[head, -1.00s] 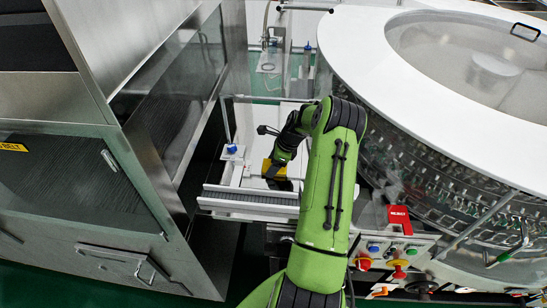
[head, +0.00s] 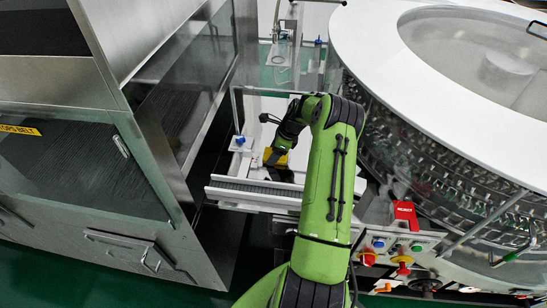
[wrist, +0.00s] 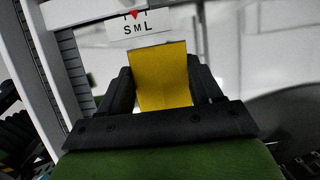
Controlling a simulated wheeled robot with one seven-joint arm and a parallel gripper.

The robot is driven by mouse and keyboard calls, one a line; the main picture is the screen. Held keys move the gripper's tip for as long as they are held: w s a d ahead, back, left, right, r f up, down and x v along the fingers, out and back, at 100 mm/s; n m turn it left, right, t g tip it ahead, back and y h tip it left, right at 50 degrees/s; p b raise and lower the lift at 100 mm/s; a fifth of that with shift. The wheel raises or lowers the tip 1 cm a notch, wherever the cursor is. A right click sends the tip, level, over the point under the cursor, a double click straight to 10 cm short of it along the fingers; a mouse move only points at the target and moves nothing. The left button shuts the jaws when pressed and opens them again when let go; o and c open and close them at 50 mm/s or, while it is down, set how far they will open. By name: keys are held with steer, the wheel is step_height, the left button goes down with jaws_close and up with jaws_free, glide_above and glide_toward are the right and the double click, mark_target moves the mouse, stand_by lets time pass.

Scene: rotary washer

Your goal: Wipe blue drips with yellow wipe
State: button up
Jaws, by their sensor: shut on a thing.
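My gripper (wrist: 160,92) is shut on the yellow wipe (wrist: 160,70), which sits between its two black fingers in the wrist view. In the head view the yellow wipe (head: 277,156) shows at the tip of my gripper (head: 272,160), over the white table (head: 262,108) behind the grey conveyor rail. My green arm hides part of the table. I cannot make out any blue drips in either view. I cannot tell whether the wipe touches the surface.
A grey conveyor rail (head: 255,189) runs along the table's front. A blue-knobbed fitting (head: 240,142) stands at the table's left. A steel cabinet (head: 100,200) is on the left, the round washer (head: 450,130) on the right. A label reading S M L (wrist: 139,25) lies past the wipe.

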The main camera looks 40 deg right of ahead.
steer(key=shift+w+d+f+b, duration=0.15)
steer(key=shift+w+d+b, duration=0.45)
steer(key=shift+w+d, duration=0.55)
steer(key=shift+w+d+f+b, duration=0.1)
steer(key=shift+w+d+b, duration=0.6)
steer(key=shift+d, duration=0.7)
steer(key=shift+w+r, duration=0.15)
steer(key=shift+r, duration=0.5)
